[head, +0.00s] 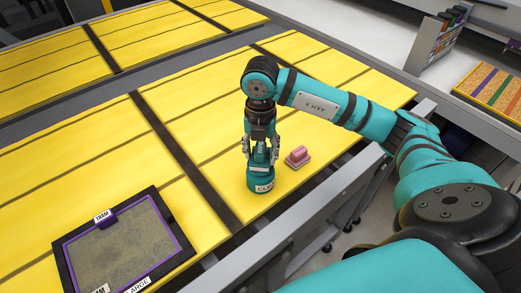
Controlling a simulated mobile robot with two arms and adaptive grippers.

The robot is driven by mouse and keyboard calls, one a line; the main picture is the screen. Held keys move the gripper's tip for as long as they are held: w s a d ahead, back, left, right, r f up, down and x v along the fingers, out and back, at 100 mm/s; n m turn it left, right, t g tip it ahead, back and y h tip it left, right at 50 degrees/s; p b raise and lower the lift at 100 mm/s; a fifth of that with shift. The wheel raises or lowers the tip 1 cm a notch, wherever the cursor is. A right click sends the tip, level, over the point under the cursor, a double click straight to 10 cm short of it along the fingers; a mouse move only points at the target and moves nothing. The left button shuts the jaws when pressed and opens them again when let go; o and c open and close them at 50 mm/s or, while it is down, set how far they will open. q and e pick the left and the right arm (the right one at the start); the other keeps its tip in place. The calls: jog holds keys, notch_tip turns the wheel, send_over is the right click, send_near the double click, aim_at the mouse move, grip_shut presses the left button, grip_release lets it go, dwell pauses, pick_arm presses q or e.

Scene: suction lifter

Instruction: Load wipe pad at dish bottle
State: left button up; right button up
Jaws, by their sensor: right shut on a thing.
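My right gripper (261,148) points straight down over the yellow table, its fingers on either side of the upper part of a teal bottle (262,180). It is shut on this bottle. The bottle is upright, with a pale label low on its front; its base seems to be at the table surface, but contact is hard to tell. A pink wipe pad (298,157) with a raised handle lies on the table just right of the bottle, apart from it. My left gripper is out of view.
A dark framed panel (75,275) with a purple inner border and a greyish, stained surface lies at the lower left. The yellow table (190,130) is otherwise mostly clear, with a metal rail along its near edge. A rack (432,42) and a colourful striped tray (492,88) stand at the right.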

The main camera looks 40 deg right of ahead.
aim_at(260, 148)
jog(key=shift+f+b, duration=0.6)
dwell(1.7)
jog(key=shift+r+p, duration=2.3)
jog(key=shift+r, duration=1.3)
jog(key=shift+f, duration=0.1)
